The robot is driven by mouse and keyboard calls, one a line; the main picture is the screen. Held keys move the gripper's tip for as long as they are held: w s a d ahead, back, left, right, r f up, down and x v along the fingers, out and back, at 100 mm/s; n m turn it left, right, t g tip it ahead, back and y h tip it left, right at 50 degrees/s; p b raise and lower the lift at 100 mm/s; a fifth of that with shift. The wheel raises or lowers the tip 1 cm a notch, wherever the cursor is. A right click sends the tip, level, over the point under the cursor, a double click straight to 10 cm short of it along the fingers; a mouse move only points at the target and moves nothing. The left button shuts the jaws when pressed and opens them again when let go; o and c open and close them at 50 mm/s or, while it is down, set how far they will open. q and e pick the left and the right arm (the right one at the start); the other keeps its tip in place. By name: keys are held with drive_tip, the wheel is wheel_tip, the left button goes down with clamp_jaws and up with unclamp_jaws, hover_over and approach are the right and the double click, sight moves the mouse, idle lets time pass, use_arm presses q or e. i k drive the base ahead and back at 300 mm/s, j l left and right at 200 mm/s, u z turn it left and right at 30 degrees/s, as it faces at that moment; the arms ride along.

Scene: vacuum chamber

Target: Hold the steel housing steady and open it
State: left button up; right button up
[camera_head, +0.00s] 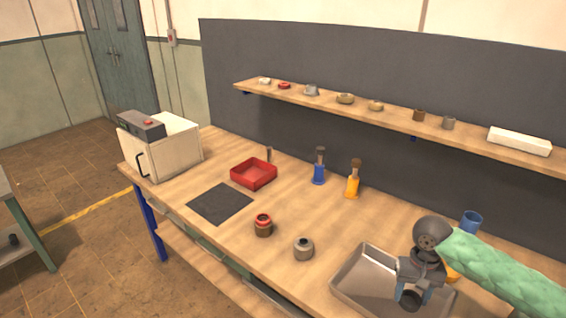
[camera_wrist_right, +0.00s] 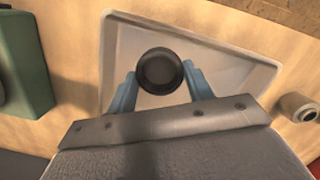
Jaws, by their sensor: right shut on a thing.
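My right gripper (camera_head: 414,284) is low over the grey metal tray (camera_head: 352,278) at the right front of the bench. In the right wrist view its two blue fingers (camera_wrist_right: 160,82) are closed on a dark, round, hollow-topped part (camera_wrist_right: 160,68), which shows above the tray (camera_wrist_right: 118,52). I cannot tell whether this part is the steel housing or whether it touches the tray. A grey, round, jar-like piece (camera_head: 303,248) stands upright left of the tray; it also shows in the right wrist view (camera_wrist_right: 298,107). My left gripper is not in view.
A brown, red-topped round piece (camera_head: 263,226), a dark mat (camera_head: 220,203) and a red bin (camera_head: 254,174) are on the bench. A white box (camera_head: 175,145) stands far left. Blue (camera_head: 319,168) and yellow (camera_head: 353,182) brush-like tools stand at the back. A shelf (camera_head: 390,123) carries small parts.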

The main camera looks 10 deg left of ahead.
sight(303, 246)
drive_tip(key=i+j, duration=0.2)
drive_tip(key=j, duration=0.2)
drive_tip(key=i+j, duration=0.15)
drive_tip(key=j, duration=0.25)
drive_tip(key=i+j+u, duration=0.1)
drive_tip(key=j, duration=0.3)
drive_tip(key=i+j, duration=0.25)
drive_tip(key=j, duration=0.15)
drive_tip(key=i+j, duration=0.2)
drive_tip(key=j, duration=0.15)
